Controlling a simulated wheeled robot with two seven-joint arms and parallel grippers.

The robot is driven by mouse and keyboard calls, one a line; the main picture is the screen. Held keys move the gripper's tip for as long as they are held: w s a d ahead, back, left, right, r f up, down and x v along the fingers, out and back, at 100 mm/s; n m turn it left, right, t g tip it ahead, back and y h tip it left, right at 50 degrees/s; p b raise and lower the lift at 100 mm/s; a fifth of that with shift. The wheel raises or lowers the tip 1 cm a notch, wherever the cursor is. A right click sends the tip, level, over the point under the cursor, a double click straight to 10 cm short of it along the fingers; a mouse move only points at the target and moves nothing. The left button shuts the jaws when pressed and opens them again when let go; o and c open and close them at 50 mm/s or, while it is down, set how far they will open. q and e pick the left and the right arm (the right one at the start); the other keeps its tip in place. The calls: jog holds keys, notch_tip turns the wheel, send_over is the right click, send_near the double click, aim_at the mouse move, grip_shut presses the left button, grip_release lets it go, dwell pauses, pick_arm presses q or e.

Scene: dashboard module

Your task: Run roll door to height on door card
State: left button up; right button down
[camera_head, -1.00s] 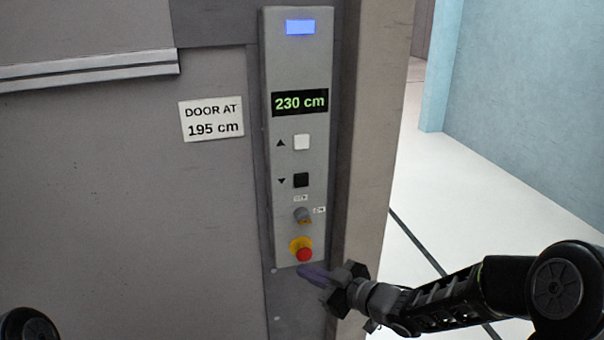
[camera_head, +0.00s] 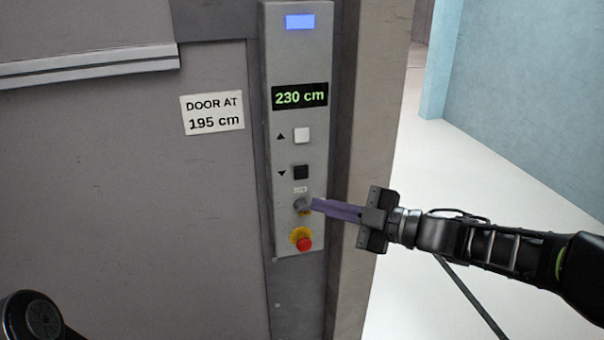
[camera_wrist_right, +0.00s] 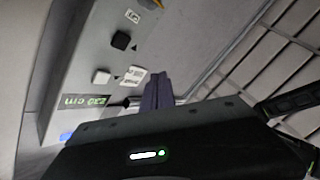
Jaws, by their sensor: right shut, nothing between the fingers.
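The grey control panel (camera_head: 298,232) stands upright on the wall. Its display (camera_head: 300,95) reads 230 cm. Below it are a white up button (camera_head: 302,135), a black down button (camera_head: 301,172), a key switch (camera_head: 301,205) and a red stop button (camera_head: 304,243) on yellow. The door card (camera_head: 212,112) reads DOOR AT 195 cm. My right gripper (camera_head: 316,206) is shut and empty, its purple fingertips in front of the key switch's right side; I cannot tell if they touch. The right wrist view also shows the black button (camera_wrist_right: 121,40) and white button (camera_wrist_right: 101,77). My left gripper is out of view.
The grey roll door (camera_head: 90,66) with its bottom rail shows at the upper left. A pillar (camera_head: 372,120) stands right of the panel. Beyond it are pale open floor (camera_head: 450,180) and a blue wall (camera_head: 530,90).

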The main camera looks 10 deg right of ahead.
aim_at(301, 172)
jog(key=shift+w+a+p, duration=0.15)
jog(key=shift+w+p, duration=0.05)
jog(key=shift+w, duration=1.9)
jog(key=shift+w+a+p, duration=0.15)
jog(key=shift+w, duration=1.95)
jog(key=shift+w, duration=0.1)
jog(key=shift+w, duration=0.35)
jog(key=shift+w+p, duration=0.3)
jog(key=shift+w, duration=0.1)
dwell(0.9)
jog(key=shift+s, duration=0.15)
dwell(1.3)
jog(key=shift+s, duration=0.7)
